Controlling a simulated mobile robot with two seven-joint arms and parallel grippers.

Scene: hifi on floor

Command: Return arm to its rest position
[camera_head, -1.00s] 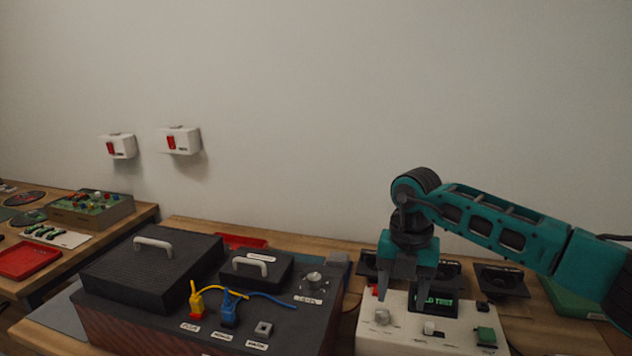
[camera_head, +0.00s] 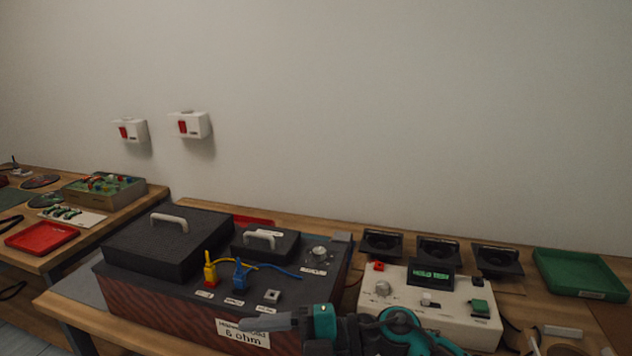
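My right arm, teal and dark grey, lies low along the bottom edge of the head view. Its gripper (camera_head: 250,324) points left, with its grey fingers in front of the lower front of the dark hi-fi box (camera_head: 135,315) and partly over the white "6 ohm" label (camera_head: 243,338). I cannot tell whether the fingers touch the box, or whether they are open or shut. No held object shows. The rest of the arm is cut off by the bottom edge. My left gripper is not in view.
A cream tester (camera_head: 455,300) with a lit green display stands right of the box. Several black speakers (camera_head: 438,252) and a green tray (camera_head: 580,270) are behind it. Yellow and blue plugs (camera_head: 240,275) stand on the box. A red tray (camera_head: 42,237) lies on the left table.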

